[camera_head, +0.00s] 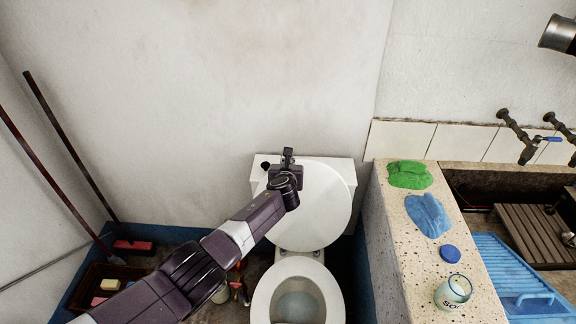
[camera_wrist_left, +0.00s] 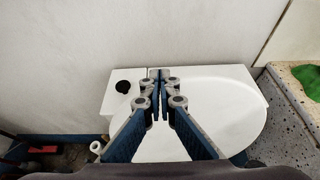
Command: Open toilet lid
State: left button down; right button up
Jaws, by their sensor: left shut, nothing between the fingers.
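The white toilet lid (camera_head: 318,215) stands raised, upright against the cistern (camera_head: 342,166). Below it the toilet bowl (camera_head: 297,293) lies open, with its seat ring down and the inside showing. My left arm reaches in from the lower left, and my left gripper (camera_head: 288,158) is at the top of the raised lid, near the cistern top. In the left wrist view my left gripper (camera_wrist_left: 160,85) is shut and empty, over the lid (camera_wrist_left: 215,108). It hides part of the lid and cistern, so I cannot tell whether it touches them. My right gripper is not in view.
A speckled stone counter (camera_head: 395,235) stands close on the right, with green and blue gloves (camera_head: 428,214) and a glass jar (camera_head: 453,291) on it. The wall is close behind the cistern. A crate (camera_head: 98,285) and long-handled brushes (camera_head: 62,140) stand at the left.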

pick_arm(q)
jog(key=shift+v, duration=6)
jog(key=s+a+f+n+g+b, duration=0.1)
jog(key=s+a+f+n+g, duration=0.15)
jog(key=s+f+n, duration=0.65)
jog(key=s+a+f+n+g+b, duration=0.15)
jog(key=s+a+f, duration=0.25)
jog(key=f, duration=1.2)
jog(key=s+a+f+n+g, duration=0.3)
jog(key=s+f+n, duration=0.3)
jog(key=f, duration=0.6)
jog(key=s+a+f+n+g, duration=0.1)
jog(key=s+a+f+n, duration=0.2)
jog(key=s, duration=1.1)
jog(key=s+a+f+n+g+b, duration=0.1)
jog(key=s+a+f+n+g, duration=0.1)
jog(key=s+f+n, duration=0.6)
jog(key=s+a+f+n+g+b, duration=0.1)
jog(key=s+a+f+n, duration=0.3)
jog(key=s, duration=1.7)
notch_tip(320, 180, down, 6)
jog(key=shift+s+a+r+n+g, duration=0.2)
jog(key=shift+s+a+n+g, duration=0.3)
jog(key=shift+n, duration=0.55)
jog(key=shift+w+d, duration=0.15)
jog(key=shift+w, duration=0.15)
